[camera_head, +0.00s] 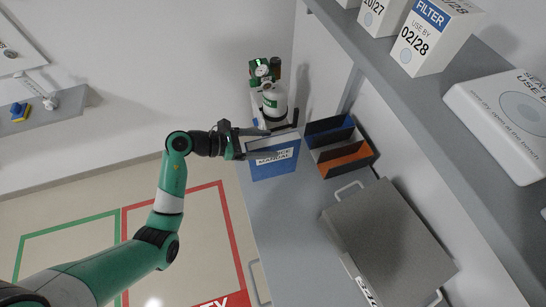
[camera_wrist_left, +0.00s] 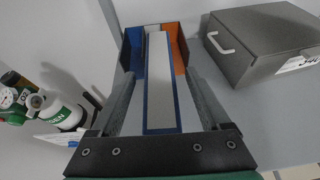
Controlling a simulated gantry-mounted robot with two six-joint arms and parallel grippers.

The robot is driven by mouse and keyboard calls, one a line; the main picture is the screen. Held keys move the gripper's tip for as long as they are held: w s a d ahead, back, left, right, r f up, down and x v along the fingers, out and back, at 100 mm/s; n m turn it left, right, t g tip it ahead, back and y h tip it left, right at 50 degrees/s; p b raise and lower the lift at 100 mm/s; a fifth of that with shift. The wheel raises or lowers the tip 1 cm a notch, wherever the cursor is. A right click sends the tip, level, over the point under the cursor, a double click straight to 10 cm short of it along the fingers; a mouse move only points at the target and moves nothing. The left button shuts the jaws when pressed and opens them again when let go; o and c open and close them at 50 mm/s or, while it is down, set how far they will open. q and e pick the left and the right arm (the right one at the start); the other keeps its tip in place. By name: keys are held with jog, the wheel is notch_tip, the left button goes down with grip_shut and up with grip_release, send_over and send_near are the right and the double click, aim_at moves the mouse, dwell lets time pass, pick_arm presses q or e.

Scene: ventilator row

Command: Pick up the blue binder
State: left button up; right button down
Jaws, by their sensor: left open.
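The blue binder (camera_head: 275,166), labelled as a manual, stands upright on the grey shelf or counter. My left gripper (camera_head: 281,138) is at its top edge, coming in from the left. In the left wrist view the binder (camera_wrist_left: 162,85) shows its pale page edge between blue covers. It lies between the two spread fingers of the left gripper (camera_wrist_left: 161,88). A gap shows on each side, so the fingers are open and appear not to touch it. My right gripper is not in view.
A blue and orange holder (camera_head: 345,160) stands just beyond the binder. A grey metal case (camera_head: 390,235) with handles lies nearby. A green and white oxygen bottle (camera_head: 274,103) stands close to the gripper. An upper shelf (camera_head: 440,120) carries filter boxes (camera_head: 428,40).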

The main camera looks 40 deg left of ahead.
pick_arm(q)
jog(key=x, duration=0.2)
jog(key=shift+w+d+f, duration=0.1)
jog(key=shift+w+d, duration=0.05)
jog(key=shift+w, duration=0.1)
jog(key=shift+c, duration=0.3)
grip_shut()
dwell(0.9)
